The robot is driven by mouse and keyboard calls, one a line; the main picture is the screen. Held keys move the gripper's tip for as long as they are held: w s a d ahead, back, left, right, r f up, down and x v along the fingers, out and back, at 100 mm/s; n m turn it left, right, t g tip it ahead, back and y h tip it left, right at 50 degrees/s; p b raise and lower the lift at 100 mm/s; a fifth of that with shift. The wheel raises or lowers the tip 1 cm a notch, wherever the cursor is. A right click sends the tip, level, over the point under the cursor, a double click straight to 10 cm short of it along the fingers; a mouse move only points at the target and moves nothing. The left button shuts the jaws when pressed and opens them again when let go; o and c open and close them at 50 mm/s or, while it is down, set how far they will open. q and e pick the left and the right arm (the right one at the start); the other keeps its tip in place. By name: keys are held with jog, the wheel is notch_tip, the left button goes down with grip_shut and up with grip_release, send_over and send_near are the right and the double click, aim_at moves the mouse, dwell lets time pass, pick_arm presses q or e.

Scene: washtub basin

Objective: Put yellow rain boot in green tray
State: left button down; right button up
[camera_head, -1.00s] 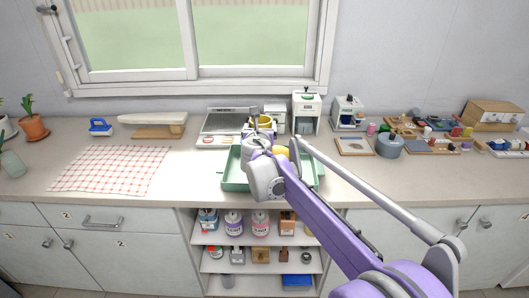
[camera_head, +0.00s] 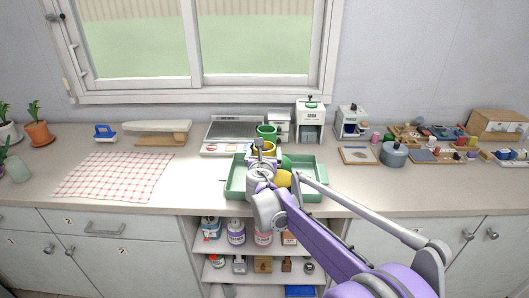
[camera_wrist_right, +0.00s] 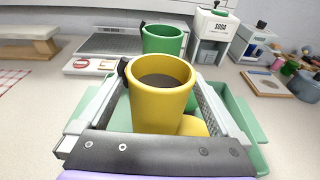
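The yellow rain boot (camera_head: 284,179) stands upright at the green tray (camera_head: 236,180), largely covered by my right gripper and arm in the head view. In the right wrist view the yellow rain boot (camera_wrist_right: 160,105) is upright with its opening facing up and its toe to the right. The green tray (camera_wrist_right: 240,105) spreads below and around it. My right gripper (camera_wrist_right: 160,75) has a finger on each side of the boot shaft, the tips against it. Whether the sole touches the tray floor is hidden. My left gripper is out of view.
A checked cloth (camera_head: 115,176) lies left. Small items crowd the right; the counter between cloth and tray is clear.

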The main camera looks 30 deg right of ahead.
jog(key=shift+r, duration=0.2)
jog(key=v, duration=1.2)
jog(key=s+a+f+m+g+y, duration=0.2)
jog(key=s+a+f+m, duration=0.2)
jog(key=s+f+m, duration=0.3)
jog(key=s+a+f+m+g+y, duration=0.3)
jog(key=s+a+f+m, duration=0.2)
jog(key=s+m, duration=0.7)
jog(key=s+a+f+m+g+y, duration=0.3)
jog(key=s+a+f+m, duration=0.2)
jog(key=s+f+m, duration=0.4)
jog(key=shift+s+a+f+m, duration=0.25)
jog(key=shift+s+f+m, duration=0.1)
jog(key=shift+s+m, duration=0.35)
